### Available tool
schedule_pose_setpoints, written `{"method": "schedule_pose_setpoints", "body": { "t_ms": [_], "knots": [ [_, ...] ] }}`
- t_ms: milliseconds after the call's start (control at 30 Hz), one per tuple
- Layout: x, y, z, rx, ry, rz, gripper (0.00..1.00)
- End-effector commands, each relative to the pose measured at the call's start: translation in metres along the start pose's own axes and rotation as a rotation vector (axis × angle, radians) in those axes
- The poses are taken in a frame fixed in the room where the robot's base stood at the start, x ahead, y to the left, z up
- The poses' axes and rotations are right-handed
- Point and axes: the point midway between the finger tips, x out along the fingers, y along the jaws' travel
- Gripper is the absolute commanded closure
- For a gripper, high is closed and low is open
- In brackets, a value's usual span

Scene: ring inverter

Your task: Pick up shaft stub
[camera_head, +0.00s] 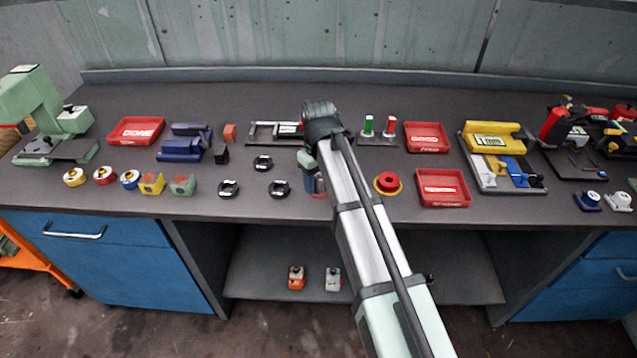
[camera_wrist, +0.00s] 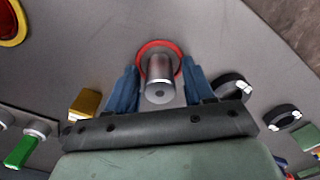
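In the wrist view the shaft stub (camera_wrist: 160,78) is a short grey metal cylinder seen nearly end-on, with a red ring (camera_wrist: 153,45) around its far end. My gripper (camera_wrist: 160,88) has its two blue fingers on either side of the stub. The fingers are apart, and narrow gaps seem to show between them and the stub. I cannot tell for sure whether either finger touches it. In the head view my arm covers the stub, and only a little of my gripper (camera_head: 317,184) shows beside the arm.
Black rings (camera_wrist: 232,87) lie close to the right finger in the wrist view. A gold block (camera_wrist: 86,103) is near the left finger. In the head view a red button on a yellow base (camera_head: 388,184) stands right of my arm, with red trays (camera_head: 441,202) beyond it.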

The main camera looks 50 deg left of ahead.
Motion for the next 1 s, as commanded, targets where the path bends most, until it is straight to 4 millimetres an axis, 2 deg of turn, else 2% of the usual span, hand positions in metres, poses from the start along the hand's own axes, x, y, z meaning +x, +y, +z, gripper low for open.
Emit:
{"method": "schedule_pose_setpoints", "body": {
  "t_ms": [67,533,867,1000],
  "knots": [
    [-0.0001,0.0,-0.0001,0.0,0.0,0.0,0.56],
    [-0.0002,0.0,0.0,0.0,0.0,0.0,1.0],
    [-0.001,0.0001,-0.0002,0.0,0.0,0.0,1.0],
    [-0.0087,0.0003,-0.0007,0.0,0.002,0.001,1.0]
  ]
}}
